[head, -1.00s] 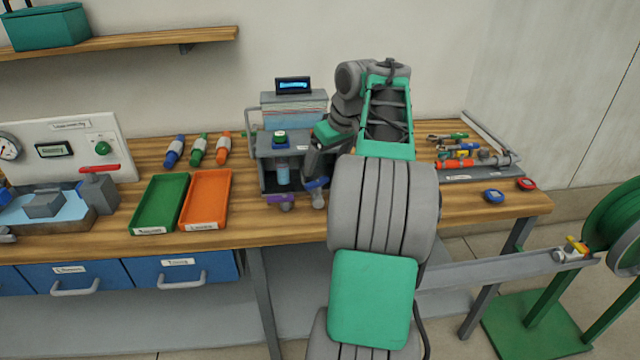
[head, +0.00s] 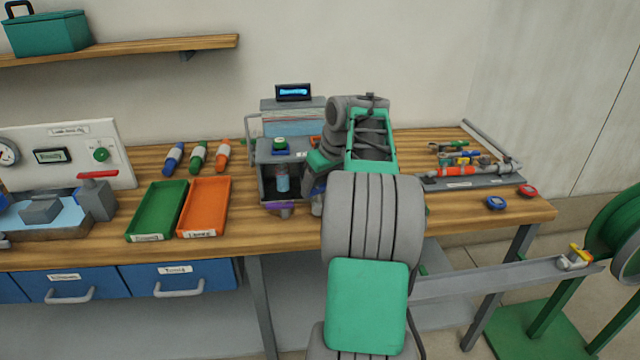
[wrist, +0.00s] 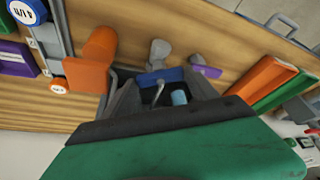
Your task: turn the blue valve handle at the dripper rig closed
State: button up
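The dripper rig (head: 268,160) is a grey box frame on the bench, with a light-blue bottle (head: 282,180) inside and a purple valve handle (head: 279,208) at its front. The blue valve handle (wrist: 162,76) shows in the wrist view as a short bar beside a grey valve body (wrist: 159,52). The purple handle (wrist: 207,71) is to its right. My gripper (wrist: 163,84) is open, with the blue handle at the gap between its fingertips. I cannot tell whether they touch. My arm hides the gripper and most of the blue handle in the head view.
Green (head: 158,208) and orange (head: 205,205) trays lie left of the rig. Orange parts (wrist: 98,50) are close to the left finger in the wrist view. A tool board (head: 465,178) and two round discs are at the bench's right. A hose reel stand (head: 535,318) stands beyond.

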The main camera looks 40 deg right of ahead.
jog(key=c, duration=0.8)
jog(key=shift+c, duration=0.2)
jog(key=shift+m+b, duration=0.3)
jog(key=shift+m, duration=0.1)
jog(key=shift+a+m+h+b, duration=0.15)
jog(key=shift+m+h+b, duration=0.3)
jog(key=shift+m, duration=0.35)
jog(key=shift+a+m+g+h+b, duration=0.1)
jog(key=shift+m+g+h+b, duration=0.45)
jog(key=shift+m, duration=1.25)
jog(key=o, duration=1.4)
jog(key=shift+c, duration=0.2)
